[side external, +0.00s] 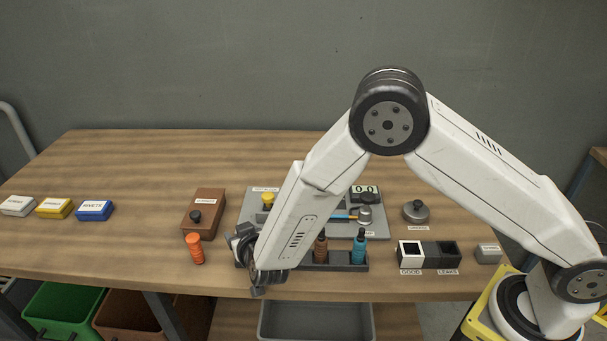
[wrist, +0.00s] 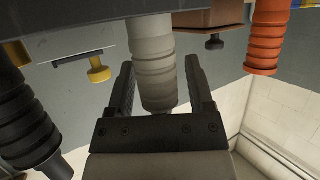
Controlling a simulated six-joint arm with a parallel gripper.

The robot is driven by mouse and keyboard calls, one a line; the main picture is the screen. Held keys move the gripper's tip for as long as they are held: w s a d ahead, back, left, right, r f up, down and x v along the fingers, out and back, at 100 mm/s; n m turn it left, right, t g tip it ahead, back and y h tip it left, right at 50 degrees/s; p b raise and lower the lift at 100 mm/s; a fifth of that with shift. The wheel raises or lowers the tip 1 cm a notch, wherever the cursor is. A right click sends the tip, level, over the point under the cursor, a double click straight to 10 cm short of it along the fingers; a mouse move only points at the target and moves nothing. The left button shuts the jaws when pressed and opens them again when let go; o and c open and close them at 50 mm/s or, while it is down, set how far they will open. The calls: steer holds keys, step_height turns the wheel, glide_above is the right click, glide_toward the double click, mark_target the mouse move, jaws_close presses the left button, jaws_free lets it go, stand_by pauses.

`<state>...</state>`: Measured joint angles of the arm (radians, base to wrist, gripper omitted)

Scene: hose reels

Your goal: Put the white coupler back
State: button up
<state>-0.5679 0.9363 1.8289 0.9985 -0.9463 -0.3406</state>
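The white coupler (wrist: 156,65), a ribbed pale cylinder, is between the two fingers of my gripper (wrist: 160,85) in the wrist view. Narrow gaps show beside it, so the fingers look open around it. Its far end is at the dark rack (wrist: 75,30); I cannot tell whether it is seated in it. In the side view my gripper (side external: 252,262) is low at the left end of the rack (side external: 342,266), and my arm hides the white coupler. A black coupler (wrist: 25,120) is beside it in the wrist view.
Brown (side external: 321,250) and blue (side external: 359,248) couplers stand in the rack. An orange coupler (side external: 195,248) stands on the table to the left, near a brown box (side external: 205,208). White (side external: 411,257) and dark (side external: 444,256) square holders are on the right. Left table centre is clear.

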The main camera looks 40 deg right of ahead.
steer(key=shift+r, duration=0.1)
stand_by(0.3)
steer(key=shift+r, duration=0.15)
steer(key=v, duration=1.2)
steer(key=shift+w, duration=0.15)
